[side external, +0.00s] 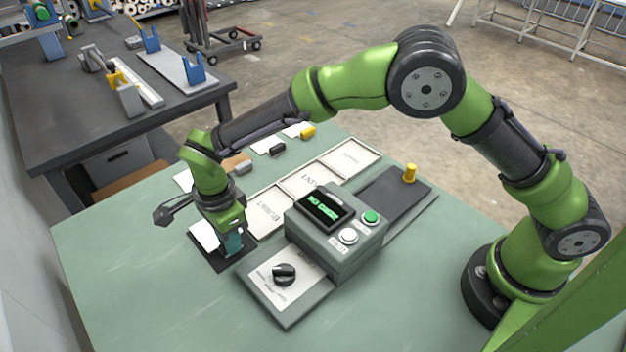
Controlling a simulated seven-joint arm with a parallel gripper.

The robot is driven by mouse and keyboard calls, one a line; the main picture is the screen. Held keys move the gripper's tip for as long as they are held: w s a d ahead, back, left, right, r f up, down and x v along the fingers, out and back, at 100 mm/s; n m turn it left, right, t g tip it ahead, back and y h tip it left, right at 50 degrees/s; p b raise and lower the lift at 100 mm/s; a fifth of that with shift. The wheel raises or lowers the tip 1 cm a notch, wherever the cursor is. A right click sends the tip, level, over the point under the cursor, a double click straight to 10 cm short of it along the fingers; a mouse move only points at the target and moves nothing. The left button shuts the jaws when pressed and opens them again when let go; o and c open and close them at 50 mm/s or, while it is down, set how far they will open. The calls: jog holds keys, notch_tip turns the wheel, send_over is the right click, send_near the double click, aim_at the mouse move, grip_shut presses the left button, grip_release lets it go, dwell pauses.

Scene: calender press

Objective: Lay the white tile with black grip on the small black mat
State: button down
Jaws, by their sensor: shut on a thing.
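My gripper (232,246) points down at the left of the press and is shut on a white tile (203,235). The tile is at the small black mat (212,263), over its upper left part. I cannot tell whether it rests on the mat or is just above it. The fingers hide the tile's grip, so its colour does not show. Another white tile with a black grip (277,150) lies in the row at the back of the table.
The grey press (335,240) with a display, buttons and a dial stands right of my gripper. Labelled white trays (265,213) lie behind it. A tile with a yellow grip (307,132) and a brown tile (237,162) lie farther back. The front left table is clear.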

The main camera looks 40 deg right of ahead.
jog(key=shift+f, duration=0.65)
dwell(1.1)
jog(key=c, duration=0.6)
grip_release()
jog(key=shift+o, duration=0.9)
jog(key=shift+s, duration=0.1)
jog(key=shift+r, duration=3.55)
